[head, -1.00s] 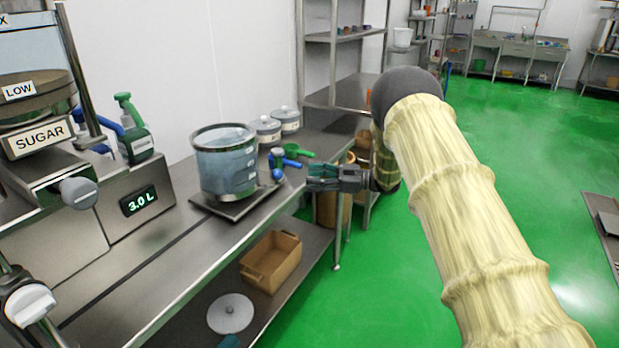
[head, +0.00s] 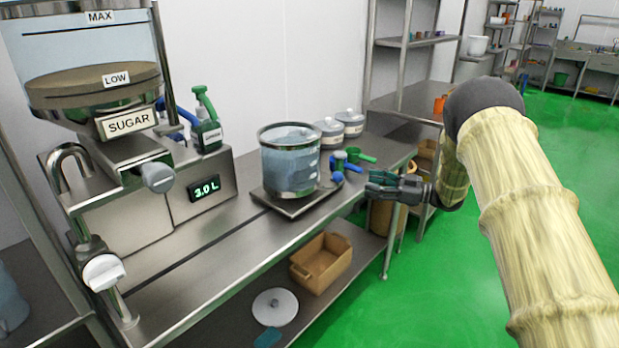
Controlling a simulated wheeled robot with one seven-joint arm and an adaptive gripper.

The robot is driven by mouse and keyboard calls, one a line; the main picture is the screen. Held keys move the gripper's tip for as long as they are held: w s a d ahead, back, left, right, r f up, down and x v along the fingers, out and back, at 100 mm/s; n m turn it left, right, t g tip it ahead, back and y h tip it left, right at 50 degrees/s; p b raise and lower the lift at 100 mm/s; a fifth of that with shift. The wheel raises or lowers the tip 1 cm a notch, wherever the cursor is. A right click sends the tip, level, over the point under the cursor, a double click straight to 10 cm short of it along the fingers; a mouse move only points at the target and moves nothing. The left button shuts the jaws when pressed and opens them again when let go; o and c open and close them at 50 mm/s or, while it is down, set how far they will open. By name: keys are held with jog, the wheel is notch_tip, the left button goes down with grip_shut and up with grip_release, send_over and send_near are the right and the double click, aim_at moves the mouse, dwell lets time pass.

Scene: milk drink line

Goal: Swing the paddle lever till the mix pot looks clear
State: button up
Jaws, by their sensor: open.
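The mix pot (head: 289,165) is a clear round vessel with a metal rim and base, standing on a flat square plate on the steel bench. It holds pale bluish, cloudy-looking contents; whether any solids are in it is too small to tell. No part is plainly marked as the paddle lever. A grey-ended knob (head: 158,177) sticks out under the sugar hopper, and a white-handled tap (head: 103,271) is at the lower left. My gripper (head: 375,183) is open and empty, apart from the pot, to its right near the bench's right end.
A brown crate (head: 320,262) sits on the lower shelf.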

aim_at(338, 177)
jog(key=w+a+m+t+h+p, duration=0.1)
jog(key=a+m+p, duration=0.1)
jog(key=a+p, duration=0.1)
jog(key=w+a+m+t+h+p, duration=0.1)
jog(key=w+a+m+t+p, duration=0.1)
jog(key=a+m+p, duration=0.1)
jog(key=w+a+m+t+h+p, duration=0.1)
jog(key=a+m+t+p, duration=0.1)
jog(key=a+p, duration=0.3)
jog(key=shift+w+r+m, duration=0.15)
jog(key=shift+m, duration=0.45)
jog(key=shift+c, duration=0.4)
jog(key=shift+d, duration=0.1)
grip_shut()
